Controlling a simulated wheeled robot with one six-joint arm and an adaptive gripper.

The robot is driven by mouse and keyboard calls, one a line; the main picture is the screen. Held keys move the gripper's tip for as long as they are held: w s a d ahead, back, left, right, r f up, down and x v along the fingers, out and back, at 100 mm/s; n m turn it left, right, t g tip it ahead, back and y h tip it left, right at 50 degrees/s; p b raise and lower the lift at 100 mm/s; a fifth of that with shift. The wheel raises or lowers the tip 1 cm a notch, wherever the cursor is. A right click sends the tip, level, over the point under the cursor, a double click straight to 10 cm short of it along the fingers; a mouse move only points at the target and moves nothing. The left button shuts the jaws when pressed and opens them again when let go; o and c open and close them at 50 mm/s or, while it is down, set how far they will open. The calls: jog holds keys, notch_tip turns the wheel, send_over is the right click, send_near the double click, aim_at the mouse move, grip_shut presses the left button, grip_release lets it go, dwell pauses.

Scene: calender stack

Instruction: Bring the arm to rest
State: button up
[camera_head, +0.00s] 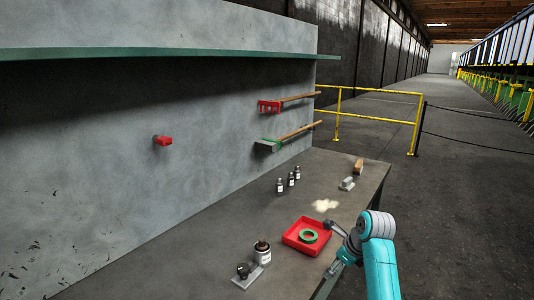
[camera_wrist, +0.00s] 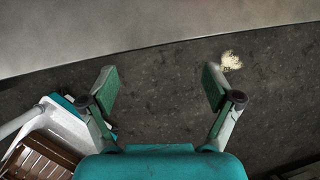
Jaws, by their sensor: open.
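My gripper (camera_wrist: 160,82) is open in the wrist view, with its two green-padded fingers wide apart and nothing between them. Dark speckled floor shows behind the fingers. In the head view my teal and grey arm is at the lower right, by the front edge of the workbench (camera_head: 220,215). Its wrist end is bent left, close to the right side of a red tray (camera_head: 290,241). I cannot tell whether it touches the tray. A green ring (camera_head: 308,237) lies in the tray.
A labelled jar (camera_head: 262,254) and a small device on a plate (camera_head: 247,277) stand left of the tray. A pale patch (camera_head: 325,205) lies on the bench. A yellow railing (camera_head: 378,92) stands beyond. Open floor (camera_head: 450,220) lies right.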

jog(key=s+a+f+n+t+h, duration=0.15)
jog(key=s+f+n, duration=0.25)
jog(key=s+f, duration=0.6)
jog(key=s+a+f+n+t, duration=0.15)
jog(key=s+f+n, duration=0.4)
jog(key=f, duration=0.75)
jog(key=s+f+n+t, duration=0.2)
jog(key=s+f, duration=0.1)
jog(key=s, duration=0.9)
jog(key=s+r+n+t, duration=0.1)
jog(key=s+n, duration=0.3)
jog(key=s, duration=0.7)
jog(key=s+r+n+t+h, duration=0.1)
jog(key=s+r+n+t, duration=0.3)
jog(key=s+r+n, duration=0.7)
jog(key=s+r, duration=0.9)
jog(key=s, duration=0.2)
jog(key=shift+s+d, duration=0.25)
jog(key=shift+s, duration=0.1)
jog(key=shift+r, duration=0.1)
